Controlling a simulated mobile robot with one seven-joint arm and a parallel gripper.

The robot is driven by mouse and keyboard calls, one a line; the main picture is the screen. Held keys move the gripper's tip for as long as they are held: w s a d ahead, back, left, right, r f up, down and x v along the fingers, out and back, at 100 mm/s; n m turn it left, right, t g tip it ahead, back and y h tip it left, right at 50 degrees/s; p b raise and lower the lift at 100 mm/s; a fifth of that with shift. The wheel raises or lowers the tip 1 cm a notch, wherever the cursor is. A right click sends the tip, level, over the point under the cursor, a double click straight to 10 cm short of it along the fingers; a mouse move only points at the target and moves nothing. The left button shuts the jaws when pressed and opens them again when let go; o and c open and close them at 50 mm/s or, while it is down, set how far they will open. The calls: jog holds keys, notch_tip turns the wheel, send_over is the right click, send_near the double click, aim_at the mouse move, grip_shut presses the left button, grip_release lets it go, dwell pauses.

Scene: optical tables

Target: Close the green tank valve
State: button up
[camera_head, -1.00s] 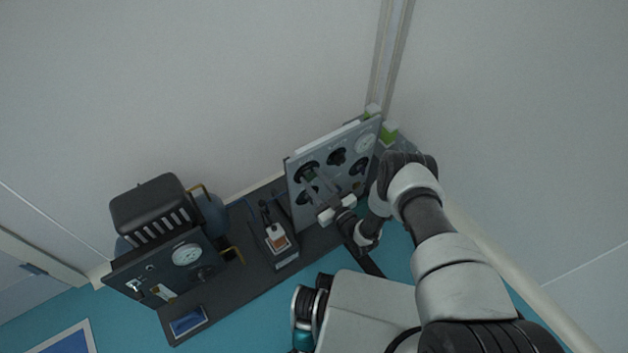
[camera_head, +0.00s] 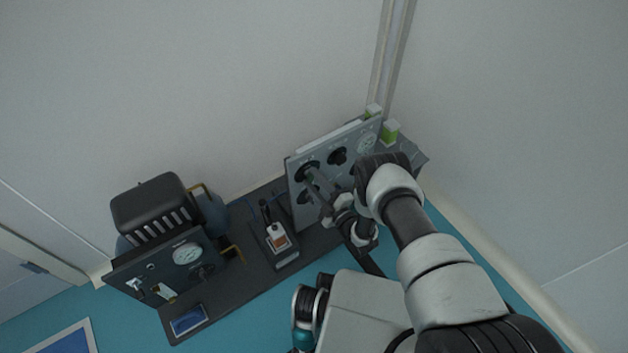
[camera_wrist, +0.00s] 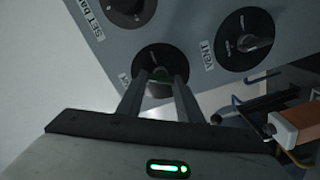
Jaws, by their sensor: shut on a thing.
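The grey control panel (camera_head: 297,207) stands upright at the back right, with several black round knobs and a white gauge. In the wrist view my gripper (camera_wrist: 162,80) is shut on the grip of a black knob (camera_wrist: 151,60), whose face shows around the fingertips. A dull greenish patch shows between the fingers. The label beside this knob is partly hidden. A knob labelled VENT (camera_wrist: 245,40) is to the right, and a knob by "SET ba..." (camera_wrist: 126,8) is above left. I cannot tell which control is the green tank valve.
Two green-and-white blocks (camera_head: 390,132) show behind the panel's right end. A small device with an orange-brown label (camera_head: 279,240) stands left of the panel. A dark gauge panel (camera_head: 165,267) is farther left. The wall is close behind, and the blue-green surface in front is partly clear.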

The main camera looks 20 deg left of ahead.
jog(key=n, duration=0.6)
jog(key=shift+f, duration=0.1)
dwell(0.4)
jog(key=o, duration=1.1)
jog(key=shift+d, duration=0.1)
